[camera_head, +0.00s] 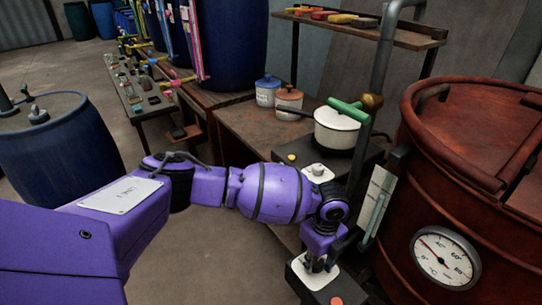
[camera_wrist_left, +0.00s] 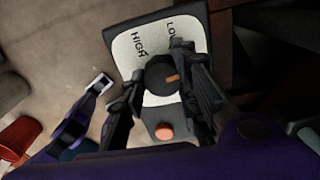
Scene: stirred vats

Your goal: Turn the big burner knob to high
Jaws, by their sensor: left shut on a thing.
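The big burner knob (camera_wrist_left: 157,73) is round and black, with an orange mark on its right side in the left wrist view. It sits on a white plate (camera_wrist_left: 190,45) lettered HIGH at upper left and LOW at upper right; the mark is not at HIGH. My left gripper (camera_wrist_left: 168,88) is shut on the knob, with one dark finger on each side. In the head view my left gripper (camera_head: 317,265) points down onto the control box's white plate (camera_head: 325,279), and the knob is mostly hidden by the fingers. My right gripper is not in view.
A red button (camera_head: 337,300) is on the same box. A rust-red vat (camera_head: 400,240) with a dial gauge (camera_head: 445,258) stands close on the right. Open floor lies left of the box.

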